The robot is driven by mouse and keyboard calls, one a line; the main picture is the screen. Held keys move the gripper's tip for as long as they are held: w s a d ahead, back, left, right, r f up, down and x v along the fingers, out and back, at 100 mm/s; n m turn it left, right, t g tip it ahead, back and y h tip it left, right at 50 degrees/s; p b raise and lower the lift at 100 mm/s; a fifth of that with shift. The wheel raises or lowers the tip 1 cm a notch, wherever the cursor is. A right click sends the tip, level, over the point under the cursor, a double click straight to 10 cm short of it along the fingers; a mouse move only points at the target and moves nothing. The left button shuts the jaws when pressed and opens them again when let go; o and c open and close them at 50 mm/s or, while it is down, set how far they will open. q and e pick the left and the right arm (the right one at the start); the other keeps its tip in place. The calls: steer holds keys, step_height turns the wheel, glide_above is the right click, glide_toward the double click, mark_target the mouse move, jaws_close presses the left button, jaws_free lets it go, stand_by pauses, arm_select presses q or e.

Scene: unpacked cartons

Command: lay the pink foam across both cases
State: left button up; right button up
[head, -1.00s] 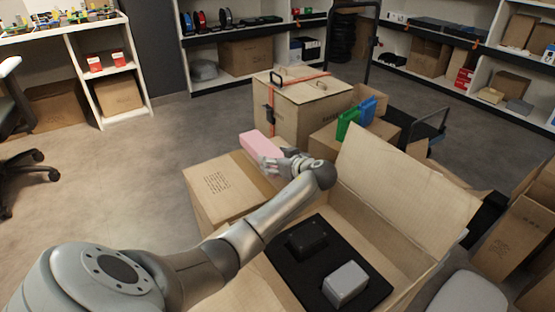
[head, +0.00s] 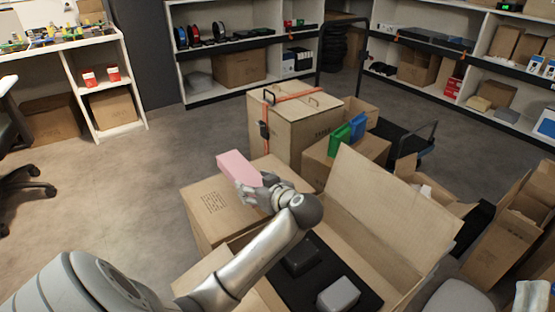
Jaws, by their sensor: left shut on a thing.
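The pink foam (head: 237,166) is a pale pink block, held tilted over the rear part of a closed carton. My left gripper (head: 255,187) is shut on its near end, and the fingers hide that end. A black case (head: 301,262) and a light grey case (head: 338,295) lie side by side on a dark sheet inside the open carton (head: 375,215). My left forearm passes over the carton's left side, in front of the cases' left. My right gripper is not seen.
The closed carton (head: 213,205) stands left of the open one. Behind are a strapped carton (head: 290,125) and a smaller carton with a green box (head: 339,139) and a blue box (head: 357,126). The open carton's raised flap stands behind the cases.

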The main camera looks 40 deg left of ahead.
arm_select(q)
steer(key=shift+s+d+r, duration=0.1)
steer(key=shift+d, duration=0.05)
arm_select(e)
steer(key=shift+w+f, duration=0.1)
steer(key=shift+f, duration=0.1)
